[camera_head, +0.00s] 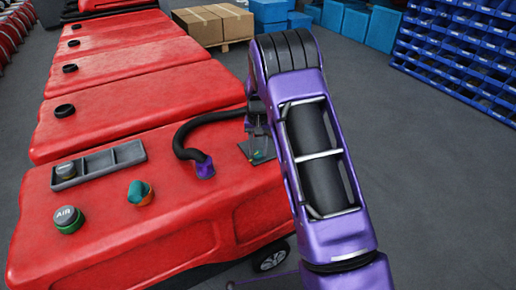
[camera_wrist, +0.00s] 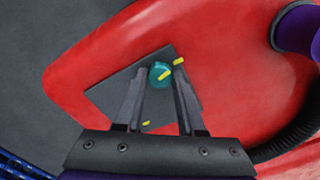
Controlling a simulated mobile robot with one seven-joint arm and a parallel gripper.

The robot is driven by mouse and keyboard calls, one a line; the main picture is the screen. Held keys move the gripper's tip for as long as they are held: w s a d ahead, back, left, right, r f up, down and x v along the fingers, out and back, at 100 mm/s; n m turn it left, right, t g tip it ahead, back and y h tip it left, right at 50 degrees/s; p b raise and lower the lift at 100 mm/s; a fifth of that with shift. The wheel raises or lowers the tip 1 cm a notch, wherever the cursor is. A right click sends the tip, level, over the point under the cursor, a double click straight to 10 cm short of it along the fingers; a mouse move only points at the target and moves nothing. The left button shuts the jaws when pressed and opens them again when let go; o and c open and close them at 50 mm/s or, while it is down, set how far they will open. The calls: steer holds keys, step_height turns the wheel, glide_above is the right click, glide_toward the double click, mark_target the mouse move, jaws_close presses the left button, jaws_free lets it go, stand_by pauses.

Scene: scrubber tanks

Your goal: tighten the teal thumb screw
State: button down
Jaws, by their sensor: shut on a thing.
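The teal thumb screw (camera_wrist: 158,75) stands on a dark grey plate (camera_wrist: 105,88) on the red tank (camera_head: 150,215). A yellow mark runs across the screw's head, and two more yellow marks lie near it on the plate. My gripper (camera_wrist: 158,80) is shut on the screw, one finger on each side of its head. In the head view the screw (camera_head: 258,155) is small below my gripper (camera_head: 256,135), at the tank's right end. The screw's shaft is hidden.
A black hose with a purple end (camera_head: 205,168) arches beside the plate. A grey tray (camera_head: 98,165), an AIR cap (camera_head: 68,218) and a teal and orange knob (camera_head: 139,193) sit on the tank to the left. Blue bins (camera_head: 460,60) stand far right.

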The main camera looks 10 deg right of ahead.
mark_target(258, 152)
steer(key=shift+w+r+m, duration=0.1)
steer(key=shift+r+m, duration=0.05)
steer(key=shift+m, duration=0.95)
steer(key=c, duration=0.6)
jaws_free()
steer(key=shift+c, duration=0.2)
steer(key=shift+o, duration=0.7)
step_height(258, 152, up, 17)
steer(key=p, duration=0.2)
steer(key=shift+r, duration=0.2)
